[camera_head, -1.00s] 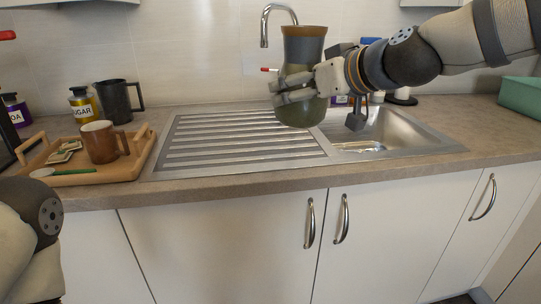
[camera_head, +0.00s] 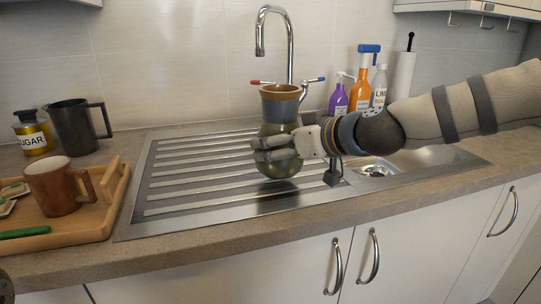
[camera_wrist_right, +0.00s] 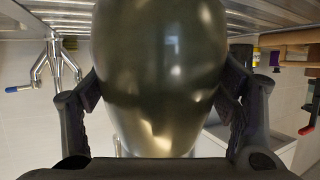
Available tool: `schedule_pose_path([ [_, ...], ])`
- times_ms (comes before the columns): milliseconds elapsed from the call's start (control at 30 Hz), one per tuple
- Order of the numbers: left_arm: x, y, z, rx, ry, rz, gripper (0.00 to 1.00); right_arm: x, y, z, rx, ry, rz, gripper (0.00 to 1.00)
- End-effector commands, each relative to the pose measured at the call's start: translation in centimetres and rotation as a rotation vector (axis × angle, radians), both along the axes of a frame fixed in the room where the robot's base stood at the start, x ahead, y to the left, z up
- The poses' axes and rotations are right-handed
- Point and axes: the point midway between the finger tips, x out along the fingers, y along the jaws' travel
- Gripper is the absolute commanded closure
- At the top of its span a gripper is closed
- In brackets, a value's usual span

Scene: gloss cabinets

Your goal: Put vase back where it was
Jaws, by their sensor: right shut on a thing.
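The vase (camera_head: 279,104) is dark olive and glossy with a brown and blue-grey neck. It is upright over the right part of the ribbed drainboard (camera_head: 185,181) in the head view. My right gripper (camera_head: 268,149) is shut around its body from the right. In the right wrist view the vase (camera_wrist_right: 160,75) fills the middle, with a finger on each side. I cannot tell whether its base touches the drainboard or hangs just above it.
The sink basin (camera_head: 428,160) and tap (camera_head: 289,50) are beside and behind the vase. Bottles (camera_head: 362,85) stand behind my right arm. A wooden tray (camera_head: 112,187) with a brown mug (camera_head: 60,187) is at the left, near a dark jug (camera_head: 75,128) and sugar jar (camera_head: 33,133). The drainboard's left part is clear.

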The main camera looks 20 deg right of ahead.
Motion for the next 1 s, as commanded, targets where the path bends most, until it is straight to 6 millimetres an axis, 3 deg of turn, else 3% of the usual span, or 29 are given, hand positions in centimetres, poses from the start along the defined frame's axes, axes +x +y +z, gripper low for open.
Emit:
schedule_pose_path([
  [33, -1.4, 0.0, -1.4, 0.001, 0.047, -0.001, 0.3, 0.5, -0.1, -2.9, 0.003, 0.025, 0.0, 0.79],
  [67, -1.7, 0.0, -1.6, 0.001, 0.055, -0.001, 0.3, 0.6, -0.2, -3.1, 0.002, 0.021, 0.0, 0.79],
  [367, -1.4, 0.0, -1.4, 0.001, 0.048, -0.002, 0.3, 0.6, -0.2, -2.1, 0.0, 0.003, 0.001, 0.79],
  [400, -1.4, 0.0, -1.4, 0.001, 0.048, -0.002, 0.3, 0.5, -0.2, -2.4, -0.001, 0.007, 0.001, 0.18],
  [500, -1.4, 0.0, -1.4, 0.001, 0.048, -0.002, 0.3, 0.5, -0.2, -2.3, -0.001, 0.006, 0.001, 0.0],
  [867, -1.3, 0.0, -1.3, 0.001, 0.045, -0.002, 0.3, 0.5, -0.2, -2.0, -0.001, 0.005, 0.001, 0.0],
  [1000, -0.3, 0.0, -0.2, 0.0, 0.009, -0.001, 0.3, -1.7, -1.3, -0.2, 0.0, -0.005, 0.001, 0.0],
])
